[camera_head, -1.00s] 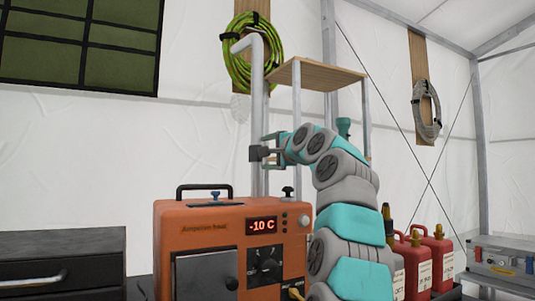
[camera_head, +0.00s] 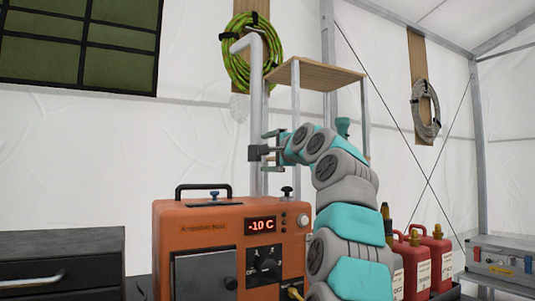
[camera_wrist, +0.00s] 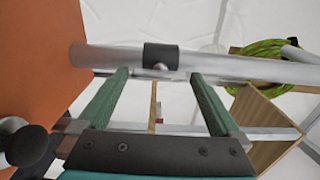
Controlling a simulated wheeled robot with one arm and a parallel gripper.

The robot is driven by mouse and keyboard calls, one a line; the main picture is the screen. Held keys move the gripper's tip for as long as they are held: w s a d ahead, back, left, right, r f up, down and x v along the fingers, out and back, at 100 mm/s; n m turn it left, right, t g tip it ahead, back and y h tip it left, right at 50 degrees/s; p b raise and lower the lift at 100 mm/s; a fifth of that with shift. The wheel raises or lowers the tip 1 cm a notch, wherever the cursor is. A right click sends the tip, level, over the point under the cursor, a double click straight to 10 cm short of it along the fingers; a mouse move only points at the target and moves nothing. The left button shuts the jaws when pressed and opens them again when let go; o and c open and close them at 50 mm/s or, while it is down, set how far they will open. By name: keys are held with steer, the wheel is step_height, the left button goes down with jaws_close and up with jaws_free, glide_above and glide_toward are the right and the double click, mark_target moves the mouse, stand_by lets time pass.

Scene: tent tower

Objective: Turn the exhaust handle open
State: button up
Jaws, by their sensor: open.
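The exhaust pipe (camera_head: 256,95) rises grey behind the orange heater (camera_head: 205,222) and bends at its top. A dark collar (camera_head: 255,153) sits on it at mid height; I take this to be where the exhaust handle is. In the wrist view the pipe (camera_wrist: 230,64) runs across the top with the dark collar (camera_wrist: 161,56) on it and a thin metal bar just below. My gripper (camera_wrist: 160,76) is open. Its two green fingers point at the pipe, one on each side of the collar along the pipe. Nothing is gripped. Whether the fingertips touch the pipe I cannot tell.
A wooden shelf (camera_head: 318,73) on metal legs stands right of the pipe, close to my arm. A green hose coil (camera_head: 236,45) hangs behind the pipe. Red canisters (camera_head: 435,258) stand at lower right, a black drawer unit (camera_head: 70,262) at lower left.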

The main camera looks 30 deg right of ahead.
steer(key=shift+s, duration=0.1)
steer(key=s+b, duration=0.2)
steer(key=s, duration=0.5)
steer(key=shift+s+d, duration=0.15)
steer(key=shift+s, duration=0.15)
stand_by(0.5)
